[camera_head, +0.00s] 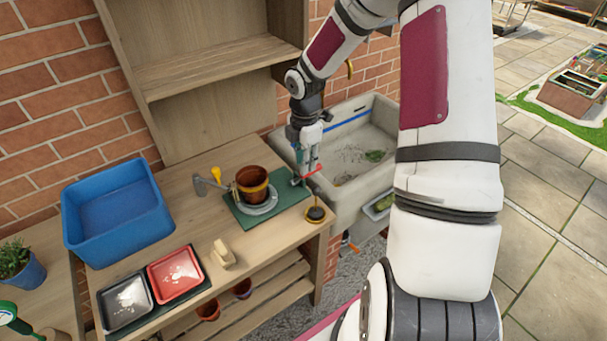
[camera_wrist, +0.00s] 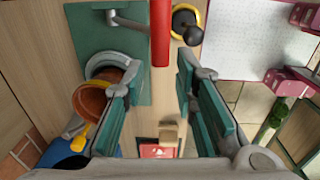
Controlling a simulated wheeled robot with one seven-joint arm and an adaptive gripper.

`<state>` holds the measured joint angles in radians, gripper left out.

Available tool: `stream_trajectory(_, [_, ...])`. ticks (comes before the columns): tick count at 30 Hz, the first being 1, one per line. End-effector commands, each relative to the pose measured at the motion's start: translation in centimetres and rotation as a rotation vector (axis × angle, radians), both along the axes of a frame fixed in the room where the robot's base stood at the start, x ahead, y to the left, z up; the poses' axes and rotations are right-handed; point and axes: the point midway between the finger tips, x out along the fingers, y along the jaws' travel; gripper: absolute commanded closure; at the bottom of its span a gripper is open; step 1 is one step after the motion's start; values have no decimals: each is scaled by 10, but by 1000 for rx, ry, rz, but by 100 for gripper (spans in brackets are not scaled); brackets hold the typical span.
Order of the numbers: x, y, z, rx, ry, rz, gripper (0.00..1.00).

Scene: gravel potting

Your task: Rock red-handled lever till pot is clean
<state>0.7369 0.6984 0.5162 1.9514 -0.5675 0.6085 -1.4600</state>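The brown pot (camera_head: 250,182) with a yellowish band sits on a grey round holder (camera_head: 262,208) on a green mat (camera_head: 237,213). The pot (camera_wrist: 90,103) also shows at the left in the wrist view. The lever's red handle (camera_head: 311,171) sticks out to the right of the mat. In the wrist view the red handle (camera_wrist: 160,35) reaches down from the top edge, its end near the gap between my fingertips. My gripper (camera_wrist: 155,72) is open, with nothing gripped. In the head view my gripper (camera_head: 304,172) is at the handle; contact cannot be told.
A black knob on a yellow-rimmed disc (camera_head: 316,214) stands close by at the bench's front edge. A stone sink (camera_head: 350,200) lies right. A yellow-handled tool (camera_head: 216,174), cream block (camera_head: 223,253), red tray (camera_head: 175,275), grey tray (camera_head: 126,302) and blue tub (camera_head: 118,213) are left.

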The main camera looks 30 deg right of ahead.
Motion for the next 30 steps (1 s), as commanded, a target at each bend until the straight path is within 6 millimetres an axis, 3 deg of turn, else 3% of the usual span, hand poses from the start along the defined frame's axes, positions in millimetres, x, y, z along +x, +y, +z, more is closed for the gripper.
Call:
stream_trajectory(3, [-1, 1, -22, 1, 4, 1, 74])
stream_trajectory(9, [0, 1, -47, 1, 2, 0, 74])
stream_trajectory(22, [1, 0, -56, 0, 0, -1, 74])
stream_trajectory(26, [1, 0, -56, 0, 0, -1, 100])
stream_trajectory(30, [1, 0, -56, 0, 0, -1, 100])
